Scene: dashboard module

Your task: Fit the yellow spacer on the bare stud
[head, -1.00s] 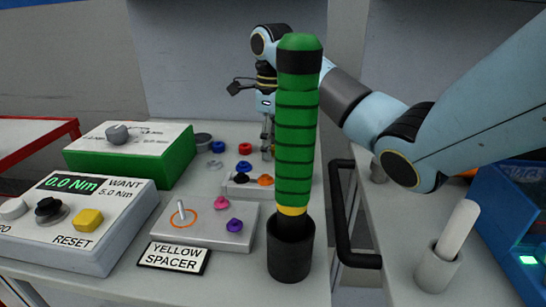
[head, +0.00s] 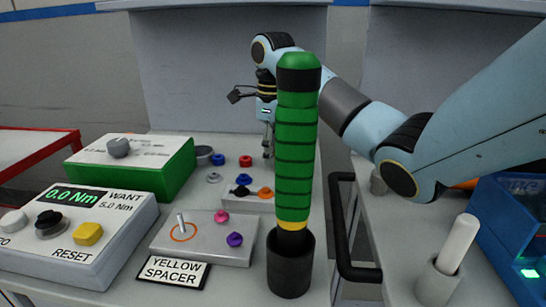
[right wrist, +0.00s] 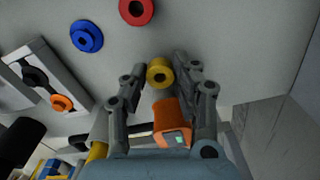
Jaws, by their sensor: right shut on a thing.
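The bare stud (head: 181,222) is a short pale pin inside an orange ring on the grey plate (head: 205,248). A pink spacer (head: 221,216) and a purple spacer (head: 235,239) are on the same plate. My right gripper (head: 268,147) is behind the green handle and partly hidden by it, back and right of the plate. In the right wrist view its fingers are shut on the yellow spacer (right wrist: 160,73), held near the fingertips. The spacer cannot be made out in the head view. My left gripper is not in view.
A green torque tool (head: 297,150) stands upright in a black cup (head: 290,265), right of the plate. A small tray (head: 236,200) with black and orange spacers is behind the plate. Loose red (head: 245,160) and blue (head: 218,159) spacers lie farther back. The green box (head: 150,170) is left.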

